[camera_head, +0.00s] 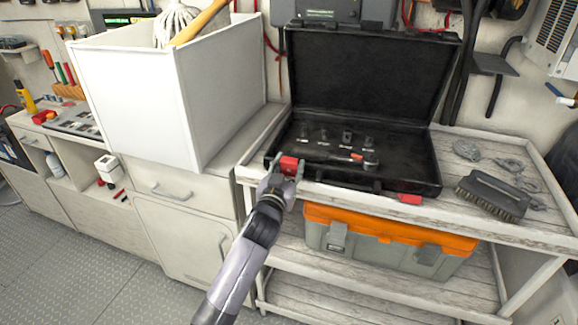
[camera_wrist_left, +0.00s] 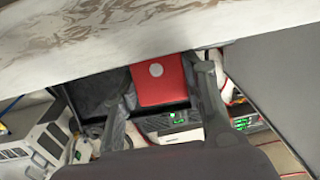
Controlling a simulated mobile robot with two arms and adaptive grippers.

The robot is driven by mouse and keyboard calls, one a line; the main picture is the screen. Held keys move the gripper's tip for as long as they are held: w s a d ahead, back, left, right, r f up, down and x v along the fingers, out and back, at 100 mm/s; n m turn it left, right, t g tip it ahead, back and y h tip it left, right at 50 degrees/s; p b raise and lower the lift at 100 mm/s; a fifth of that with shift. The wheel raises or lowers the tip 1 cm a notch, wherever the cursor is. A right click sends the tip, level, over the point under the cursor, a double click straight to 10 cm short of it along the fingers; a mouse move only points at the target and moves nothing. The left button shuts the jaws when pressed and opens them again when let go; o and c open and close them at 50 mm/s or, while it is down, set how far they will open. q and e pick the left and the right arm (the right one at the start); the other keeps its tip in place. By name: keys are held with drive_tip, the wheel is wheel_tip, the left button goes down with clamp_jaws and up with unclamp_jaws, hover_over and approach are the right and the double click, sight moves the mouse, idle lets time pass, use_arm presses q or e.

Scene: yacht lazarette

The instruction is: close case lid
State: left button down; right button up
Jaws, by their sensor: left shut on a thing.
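The black case (camera_head: 405,172) lies open on the upper shelf of a weathered wooden cart. Its lid (camera_head: 370,75) stands upright at the back, leaning slightly away. Small dark fittings and a tool with a red band lie inside the base. A red latch (camera_head: 289,165) is at the front left of the case and another red latch (camera_head: 410,199) is at the front right. My left gripper (camera_head: 286,176) is shut on the front left latch, which shows as a red block (camera_wrist_left: 158,82) between the fingers in the left wrist view. My right gripper is not in view.
A brush (camera_head: 492,194) and coiled rope (camera_head: 467,150) lie right of the case. A grey toolbox with an orange lid (camera_head: 390,228) is on the shelf below. A tall white bin (camera_head: 150,95) stands left. Grey equipment (camera_head: 335,12) hangs close behind the lid.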

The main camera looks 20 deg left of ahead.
use_arm(q)
drive_tip(key=c, duration=1)
unclamp_jaws()
drive_tip(key=shift+o, duration=0.2)
drive_tip(key=shift+s, duration=0.1)
drive_tip(key=s, duration=1.2)
drive_tip(key=shift+d, duration=0.2)
drive_tip(key=shift+w, duration=0.1)
